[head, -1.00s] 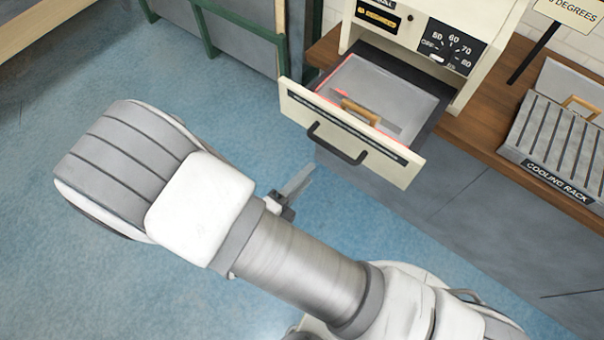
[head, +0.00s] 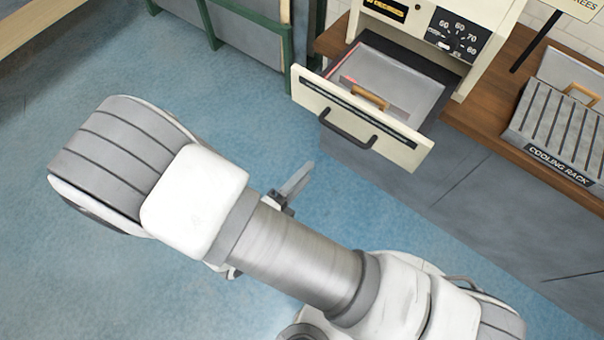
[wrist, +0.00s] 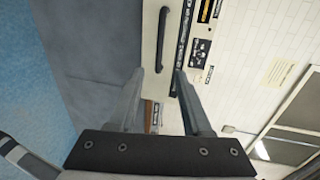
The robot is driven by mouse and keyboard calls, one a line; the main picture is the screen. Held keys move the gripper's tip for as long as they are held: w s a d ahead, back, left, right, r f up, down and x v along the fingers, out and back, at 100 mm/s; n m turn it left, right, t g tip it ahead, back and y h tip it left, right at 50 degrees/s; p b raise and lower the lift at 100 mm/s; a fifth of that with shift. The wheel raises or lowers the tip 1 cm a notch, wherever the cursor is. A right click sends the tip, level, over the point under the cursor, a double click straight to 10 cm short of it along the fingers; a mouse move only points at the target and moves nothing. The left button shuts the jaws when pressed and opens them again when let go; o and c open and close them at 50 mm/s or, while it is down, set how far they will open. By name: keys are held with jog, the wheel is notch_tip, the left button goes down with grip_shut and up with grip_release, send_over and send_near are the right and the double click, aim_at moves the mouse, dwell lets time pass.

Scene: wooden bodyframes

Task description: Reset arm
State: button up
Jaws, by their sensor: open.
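My arm reaches across the lower half of the head view, folded, with its forearm over the blue floor. My gripper shows in the head view as one finger (head: 294,183) sticking out from behind the forearm; the rest is hidden. In the wrist view my gripper (wrist: 168,88) has its two fingers apart with nothing held between them. A cream drawer (head: 360,118) with a dark handle (head: 347,128) stands pulled out of the cabinet. A tray with a wooden handle (head: 370,97) lies inside it. My gripper is apart from the drawer, in front of and below it.
A grey rack labelled cooling rack (head: 556,130) sits on the wooden counter at the right. A dial panel (head: 457,35) is above the drawer. A green-framed grey panel (head: 245,30) stands at the back. The blue floor (head: 60,250) at the left is clear.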

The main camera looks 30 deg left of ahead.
dwell(0.4)
jog(key=w+d+r+m+g+h, duration=0.35)
jog(key=d+r+m+g, duration=0.4)
jog(key=m, duration=0.55)
jog(key=w+d+r+m+g+h, duration=0.3)
jog(key=w+d+r+m+g, duration=0.15)
jog(key=d+r+m, duration=0.65)
jog(key=s+d+r+m+t+y, duration=0.1)
jog(key=d+r+m+y, duration=0.3)
jog(key=m, duration=1)
jog(key=s+d+r+m+t+y, duration=0.1)
jog(key=s+d+r+m+y, duration=0.2)
jog(key=m, duration=1.1)
jog(key=d+r+y, duration=0.2)
jog(key=d+r, duration=0.2)
jog(key=r, duration=0.1)
